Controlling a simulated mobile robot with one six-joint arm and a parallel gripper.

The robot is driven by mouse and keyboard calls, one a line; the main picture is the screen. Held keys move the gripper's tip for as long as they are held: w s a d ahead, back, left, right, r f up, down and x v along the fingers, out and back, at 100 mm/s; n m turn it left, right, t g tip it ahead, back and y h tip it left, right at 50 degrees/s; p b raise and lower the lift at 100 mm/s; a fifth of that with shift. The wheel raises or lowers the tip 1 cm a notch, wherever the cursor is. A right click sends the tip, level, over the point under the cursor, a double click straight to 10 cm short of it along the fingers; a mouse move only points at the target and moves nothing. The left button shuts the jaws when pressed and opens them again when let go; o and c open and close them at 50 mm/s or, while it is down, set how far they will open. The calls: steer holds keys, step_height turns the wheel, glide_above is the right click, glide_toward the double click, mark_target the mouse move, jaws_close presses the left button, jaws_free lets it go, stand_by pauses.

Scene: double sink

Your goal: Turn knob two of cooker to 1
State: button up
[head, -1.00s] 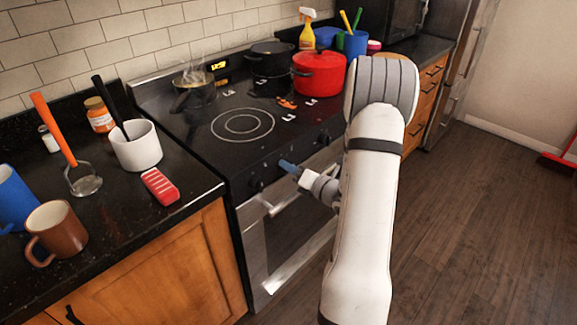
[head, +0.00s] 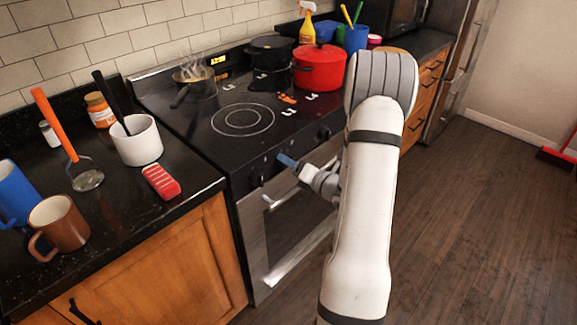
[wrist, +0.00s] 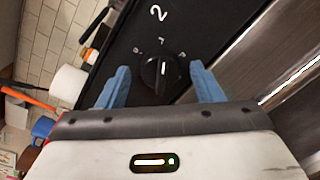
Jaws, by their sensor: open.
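The cooker (head: 230,150) has a dark front panel with black knobs. In the wrist view, a black round knob (wrist: 158,73) with a white pointer line sits below a white "2" printed on the panel. Smaller marks surround the knob, too small to read surely. My gripper (wrist: 160,68) is open, with one blue finger on each side of the knob; I cannot tell whether either touches it. In the head view my gripper (head: 283,158) is at the front panel and hides the knob.
The oven door handle (head: 300,180) runs below the panel. A steaming pan (head: 194,82), a black pot (head: 270,60) and a red pot (head: 319,68) stand on the hob. The left counter holds mugs, a white pot (head: 138,143) and a red grater-like block (head: 161,182).

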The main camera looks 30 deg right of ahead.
steer(key=shift+s+d+r, duration=0.1)
steer(key=shift+s, duration=0.05)
steer(key=v, duration=0.7)
steer(key=shift+s, duration=0.3)
